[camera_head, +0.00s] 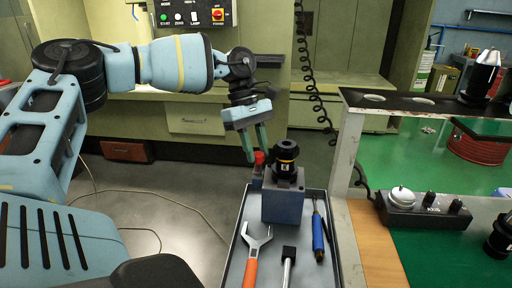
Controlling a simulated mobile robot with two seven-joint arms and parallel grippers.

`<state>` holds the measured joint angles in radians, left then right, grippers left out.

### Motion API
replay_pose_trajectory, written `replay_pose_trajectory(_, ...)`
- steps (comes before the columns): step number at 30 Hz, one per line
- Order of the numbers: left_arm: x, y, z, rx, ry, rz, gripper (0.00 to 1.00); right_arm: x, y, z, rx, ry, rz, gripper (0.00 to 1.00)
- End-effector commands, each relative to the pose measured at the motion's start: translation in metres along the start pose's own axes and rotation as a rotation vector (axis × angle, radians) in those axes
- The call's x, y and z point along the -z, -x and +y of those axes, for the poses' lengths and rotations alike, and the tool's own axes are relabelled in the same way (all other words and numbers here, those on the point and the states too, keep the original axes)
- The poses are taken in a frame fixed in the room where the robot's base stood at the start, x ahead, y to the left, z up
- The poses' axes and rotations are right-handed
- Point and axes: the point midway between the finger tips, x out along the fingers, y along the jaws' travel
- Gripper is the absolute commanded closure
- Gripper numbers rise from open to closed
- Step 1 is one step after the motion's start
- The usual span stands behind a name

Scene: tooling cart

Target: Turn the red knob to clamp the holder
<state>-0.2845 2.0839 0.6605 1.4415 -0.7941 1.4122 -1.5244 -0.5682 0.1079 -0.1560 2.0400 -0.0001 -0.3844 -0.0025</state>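The red knob (259,158) sits on the left side of the blue-grey holder block (284,203), which stands in the grey tray of the cart (235,246). A black tool holder with a yellow ring (286,157) sits upright in the top of the block. My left gripper (257,154) comes down from above with its two green fingers apart. Its fingertips are at the red knob, which shows between and just below them. I cannot tell whether they touch it. My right gripper is not in view.
An orange-handled wrench (251,272), a hammer-like tool (288,265) and a blue-handled tool (318,236) lie in the tray before the block. A metal-framed rack (349,150) stands close on the right. A coiled black cable (308,75) hangs behind.

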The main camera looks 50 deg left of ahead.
Motion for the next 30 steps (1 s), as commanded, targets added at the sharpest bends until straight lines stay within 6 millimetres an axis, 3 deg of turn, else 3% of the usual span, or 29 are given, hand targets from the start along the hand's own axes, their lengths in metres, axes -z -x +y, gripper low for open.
replay_pose_trajectory(4, 0.0, 0.0, 0.0, 0.0, 0.0, 0.0, 0.96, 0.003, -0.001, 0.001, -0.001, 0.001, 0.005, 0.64)
replay_pose_trajectory(17, 0.0, -0.001, -0.001, -0.042, 0.097, 0.0, 0.96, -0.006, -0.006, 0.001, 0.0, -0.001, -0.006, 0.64)
replay_pose_trajectory(30, -0.001, -0.001, -0.004, -0.188, 0.45, 0.0, 0.96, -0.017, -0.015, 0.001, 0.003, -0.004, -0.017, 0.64)
